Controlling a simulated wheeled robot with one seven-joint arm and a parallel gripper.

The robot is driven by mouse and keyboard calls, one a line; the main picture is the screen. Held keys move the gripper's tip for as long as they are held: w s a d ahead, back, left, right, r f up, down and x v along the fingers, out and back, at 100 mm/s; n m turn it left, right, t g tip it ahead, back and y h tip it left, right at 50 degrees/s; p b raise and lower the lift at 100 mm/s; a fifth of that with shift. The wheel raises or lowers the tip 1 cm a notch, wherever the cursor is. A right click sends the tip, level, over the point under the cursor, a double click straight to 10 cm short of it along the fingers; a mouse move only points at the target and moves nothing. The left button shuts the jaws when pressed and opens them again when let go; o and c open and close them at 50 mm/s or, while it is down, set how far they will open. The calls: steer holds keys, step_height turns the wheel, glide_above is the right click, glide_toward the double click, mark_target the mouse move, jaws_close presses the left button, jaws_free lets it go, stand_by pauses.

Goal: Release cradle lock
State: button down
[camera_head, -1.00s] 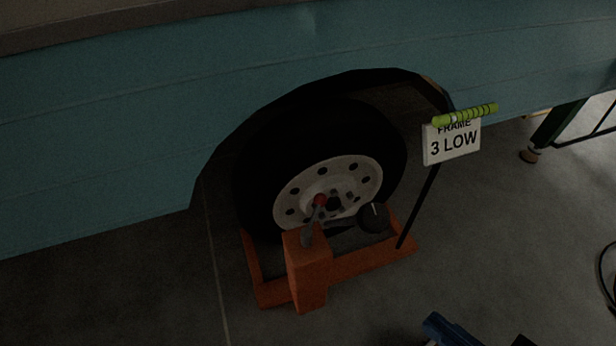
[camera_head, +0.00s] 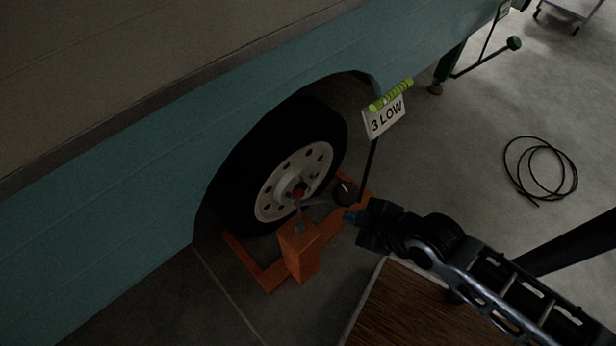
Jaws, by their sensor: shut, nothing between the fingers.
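An orange wheel cradle (camera_head: 302,256) stands on the floor around the bottom of the camper's wheel (camera_head: 296,180). A grey lever (camera_head: 298,216) with a red knob (camera_head: 298,192) rises from the cradle's front post. A round black knob (camera_head: 345,193) is on the cradle's right side.
A sign reading "3 LOW" (camera_head: 385,117) stands on a black post behind the cradle, with a green vial (camera_head: 391,95) on top. The teal camper side (camera_head: 140,220) fills the left. A coiled black cable (camera_head: 540,170) lies on the floor at right. A brown wooden surface (camera_head: 400,310) is below my arm.

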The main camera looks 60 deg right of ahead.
mark_target(299, 210)
steer(key=w+d+f+n+g+y, duration=0.1)
steer(key=w+d+n+g+y, duration=0.1)
steer(key=w+d, duration=0.3)
steer(key=w+d+f+n+g+y, duration=0.2)
steer(key=w+d, duration=0.4)
steer(key=d, duration=0.3)
steer(key=shift+w+d+f+n+g+y, duration=0.3)
steer(key=shift+n+g+y, duration=0.2)
steer(key=shift+n+g, duration=0.3)
steer(key=w+a+f, duration=0.2)
steer(key=f, duration=0.3)
steer(key=w+a+f, duration=0.2)
steer(key=f, duration=0.3)
steer(key=shift+w+a+f+b, duration=0.2)
steer(key=shift+w+a+b, duration=0.15)
steer(key=shift+a+b, duration=0.05)
steer(key=shift+w, duration=0.15)
